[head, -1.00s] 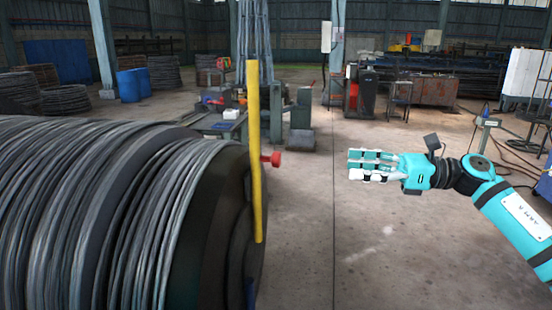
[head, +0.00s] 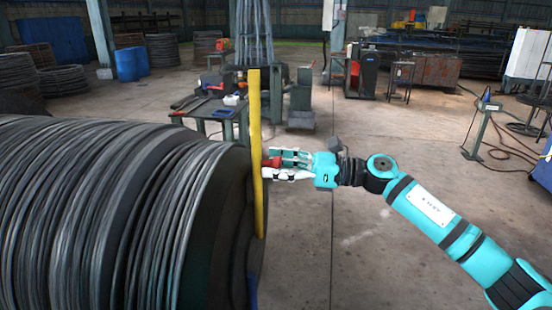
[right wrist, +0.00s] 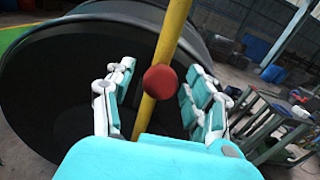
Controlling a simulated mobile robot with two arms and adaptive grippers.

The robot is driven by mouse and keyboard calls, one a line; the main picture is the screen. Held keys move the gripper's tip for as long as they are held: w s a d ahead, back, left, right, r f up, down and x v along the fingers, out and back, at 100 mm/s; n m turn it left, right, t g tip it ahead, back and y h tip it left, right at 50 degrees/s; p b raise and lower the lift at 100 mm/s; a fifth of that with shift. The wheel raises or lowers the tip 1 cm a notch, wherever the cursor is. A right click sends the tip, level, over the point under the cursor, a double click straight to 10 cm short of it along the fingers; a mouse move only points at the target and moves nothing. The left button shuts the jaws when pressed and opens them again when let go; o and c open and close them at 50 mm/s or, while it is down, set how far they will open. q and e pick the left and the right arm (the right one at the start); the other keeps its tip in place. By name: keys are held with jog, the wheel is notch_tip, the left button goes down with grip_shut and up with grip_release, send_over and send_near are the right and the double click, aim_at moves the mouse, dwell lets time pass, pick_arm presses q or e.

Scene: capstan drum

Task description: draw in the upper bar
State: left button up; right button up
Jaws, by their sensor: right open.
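The upper bar is a yellow bar (head: 257,150) standing nearly upright at the right end face of the cable-wound drum (head: 205,225). A red knob (head: 272,161) sticks out from the bar to the right. My right gripper (head: 275,164) is open at the knob, its fingers partly hiding it. In the right wrist view the red knob (right wrist: 160,81) lies between the spread fingers of the gripper (right wrist: 158,95), with the yellow bar (right wrist: 168,45) behind it. I cannot tell whether a finger touches the knob. My left gripper is not in view.
A blue piece (head: 252,290) shows low on the drum's end. A workbench (head: 215,112) with tools stands behind the bar. A thin stand (head: 482,125) and loose cables are at the right. The floor (head: 400,150) between them is open.

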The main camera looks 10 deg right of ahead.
jog(key=shift+c, duration=0.4)
jog(key=shift+a, duration=0.1)
grip_shut()
jog(key=shift+w+a, duration=0.1)
